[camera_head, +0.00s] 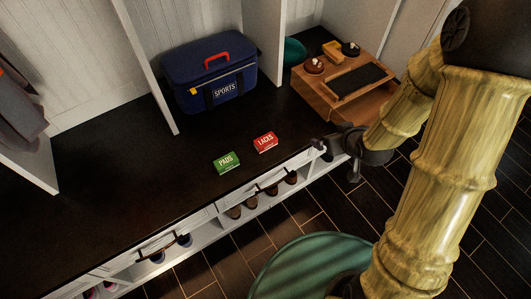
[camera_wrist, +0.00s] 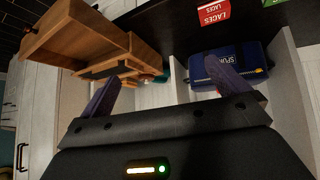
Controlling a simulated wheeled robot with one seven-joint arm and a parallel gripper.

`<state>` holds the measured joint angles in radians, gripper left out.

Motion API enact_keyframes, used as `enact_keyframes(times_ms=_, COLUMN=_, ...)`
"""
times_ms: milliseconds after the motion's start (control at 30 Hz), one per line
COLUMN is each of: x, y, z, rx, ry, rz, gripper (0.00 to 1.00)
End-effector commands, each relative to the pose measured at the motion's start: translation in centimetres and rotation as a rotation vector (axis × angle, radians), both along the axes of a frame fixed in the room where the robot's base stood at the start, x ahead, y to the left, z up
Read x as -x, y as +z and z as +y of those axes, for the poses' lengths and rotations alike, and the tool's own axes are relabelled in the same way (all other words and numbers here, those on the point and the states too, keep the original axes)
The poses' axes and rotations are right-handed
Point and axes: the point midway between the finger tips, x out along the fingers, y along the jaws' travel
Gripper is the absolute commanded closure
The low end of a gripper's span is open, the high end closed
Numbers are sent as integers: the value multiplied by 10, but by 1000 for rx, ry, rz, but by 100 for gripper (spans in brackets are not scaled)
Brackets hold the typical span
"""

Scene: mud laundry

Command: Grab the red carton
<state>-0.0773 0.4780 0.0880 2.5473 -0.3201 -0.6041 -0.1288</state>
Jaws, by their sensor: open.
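The red carton (camera_head: 265,142), labelled LACES, lies on the dark bench top near its front edge. It also shows at the top of the wrist view (camera_wrist: 213,13), cut off by the frame edge. My gripper (camera_head: 338,162) is at the bench's front edge, to the right of the red carton and apart from it. In the wrist view its two dark fingers (camera_wrist: 166,84) are spread wide with nothing between them.
A green carton (camera_head: 227,162), labelled PADS, lies left of the red one. A blue SPORTS bag (camera_head: 210,74) stands behind. A wooden stand (camera_head: 325,97) with small items is at back right. Shoes (camera_head: 252,207) sit below the bench. The bench's left part is clear.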

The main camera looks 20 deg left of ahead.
Motion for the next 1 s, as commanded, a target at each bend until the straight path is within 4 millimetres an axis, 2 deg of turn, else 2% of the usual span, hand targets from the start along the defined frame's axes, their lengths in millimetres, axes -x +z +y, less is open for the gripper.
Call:
enact_keyframes(times_ms=33, x=-1, y=-34, z=10, rx=-21, ry=34, rz=-20, gripper=0)
enact_keyframes(times_ms=300, x=-2, y=-117, z=64, rx=-175, ry=198, rz=-160, gripper=0)
enact_keyframes(times_ms=433, x=3, y=-150, z=88, rx=-262, ry=259, rz=-222, gripper=0)
enact_keyframes(times_ms=600, x=9, y=-168, z=107, rx=-345, ry=301, rz=-275, gripper=0)
enact_keyframes(times_ms=1000, x=10, y=-166, z=111, rx=-363, ry=310, rz=-290, gripper=0)
